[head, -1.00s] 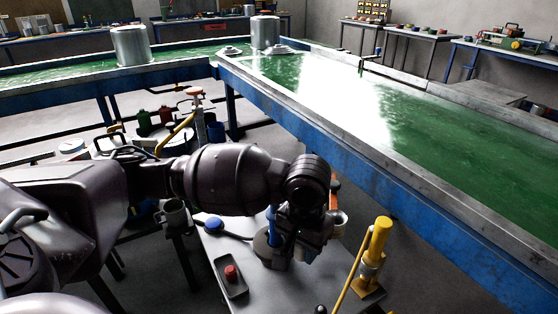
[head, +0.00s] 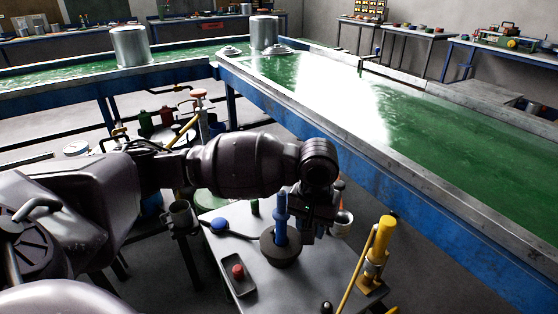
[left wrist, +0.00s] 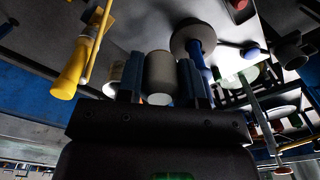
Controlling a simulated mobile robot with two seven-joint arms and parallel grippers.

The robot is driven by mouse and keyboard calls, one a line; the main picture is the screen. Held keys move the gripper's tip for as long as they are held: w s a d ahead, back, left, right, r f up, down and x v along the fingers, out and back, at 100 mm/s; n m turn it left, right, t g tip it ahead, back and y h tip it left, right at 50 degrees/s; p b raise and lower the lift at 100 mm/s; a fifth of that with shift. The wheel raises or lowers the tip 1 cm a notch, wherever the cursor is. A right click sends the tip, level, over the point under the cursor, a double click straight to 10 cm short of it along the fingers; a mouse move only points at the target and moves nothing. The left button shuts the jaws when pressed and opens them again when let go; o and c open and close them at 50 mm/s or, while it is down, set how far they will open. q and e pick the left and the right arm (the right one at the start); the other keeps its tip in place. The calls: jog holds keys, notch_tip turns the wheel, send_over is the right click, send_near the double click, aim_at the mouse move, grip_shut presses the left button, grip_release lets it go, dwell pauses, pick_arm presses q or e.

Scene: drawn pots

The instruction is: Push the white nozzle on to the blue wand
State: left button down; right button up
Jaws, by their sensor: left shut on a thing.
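The blue wand (head: 281,215) stands upright in a dark round base (head: 268,248) on the grey table. The wand (left wrist: 197,55) also shows in the left wrist view, just right of the right finger. My left gripper (head: 311,236) is to the right of the wand, pointing down. The nozzle is apart from the wand. In the head view the gripper hides most of the nozzle. My right gripper is not in view.
On the table (head: 290,290) are a blue button (head: 220,223) and a tray with a red button (head: 238,270). A yellow post (head: 380,240) stands at the right. A white cup (head: 343,222) is behind the gripper. A green conveyor (head: 420,130) runs behind.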

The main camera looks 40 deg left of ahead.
pick_arm(q)
jog(key=w+a+r+n+p, duration=0.1)
jog(key=w+a+n+p, duration=0.1)
jog(key=w+a+n, duration=0.1)
jog(key=w+a+r+n+p, duration=0.2)
jog(key=w+a+n, duration=0.1)
jog(key=a, duration=0.3)
jog(key=w+a+r+n+p, duration=0.2)
jog(key=w+a+n, duration=0.1)
jog(key=a+n, duration=0.1)
jog(key=shift+a, duration=0.45)
jog(key=shift+a+f+n, duration=0.15)
jog(key=shift+a+n, duration=0.2)
jog(key=shift+n, duration=0.05)
jog(key=shift+w+a+f, duration=0.1)
jog(key=shift+a, duration=0.05)
jog(key=shift+f, duration=0.15)
